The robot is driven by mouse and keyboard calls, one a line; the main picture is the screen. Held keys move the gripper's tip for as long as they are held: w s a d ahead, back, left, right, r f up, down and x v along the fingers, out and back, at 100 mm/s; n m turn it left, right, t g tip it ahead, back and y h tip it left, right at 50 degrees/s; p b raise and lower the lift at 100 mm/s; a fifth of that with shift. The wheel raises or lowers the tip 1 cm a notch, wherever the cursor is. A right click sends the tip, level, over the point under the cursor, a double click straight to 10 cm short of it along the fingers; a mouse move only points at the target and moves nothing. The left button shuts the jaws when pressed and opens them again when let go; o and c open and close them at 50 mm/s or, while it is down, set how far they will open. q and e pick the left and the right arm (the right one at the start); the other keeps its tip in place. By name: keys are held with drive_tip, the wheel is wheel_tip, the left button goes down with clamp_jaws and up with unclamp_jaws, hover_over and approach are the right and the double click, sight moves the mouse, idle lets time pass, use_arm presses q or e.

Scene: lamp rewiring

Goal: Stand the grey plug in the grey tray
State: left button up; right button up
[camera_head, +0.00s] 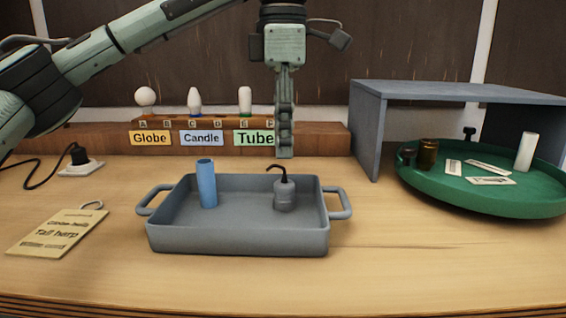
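The grey plug (285,197) stands upright in the right part of the grey tray (240,241), with a short dark hooked cord rising from its top. My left gripper (285,153) points down from above, with its tips a little above the plug's cord in the picture and apart from the plug. It is seen edge-on, so one finger hides the other and its opening does not show. A blue cylinder (207,184) stands in the left part of the tray. My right gripper is out of view.
A wooden rack (118,140) behind holds several bulbs above Globe, Candle and Tube labels. A grey-blue shelf (366,135) and green round tray (480,197) stand right. A tag (55,232) and a black plug on a socket (80,165) are left. The front table is clear.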

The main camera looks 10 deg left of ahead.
use_arm(q)
drive_tip(key=shift+r+p, duration=0.3)
drive_tip(key=shift+r, duration=1.65)
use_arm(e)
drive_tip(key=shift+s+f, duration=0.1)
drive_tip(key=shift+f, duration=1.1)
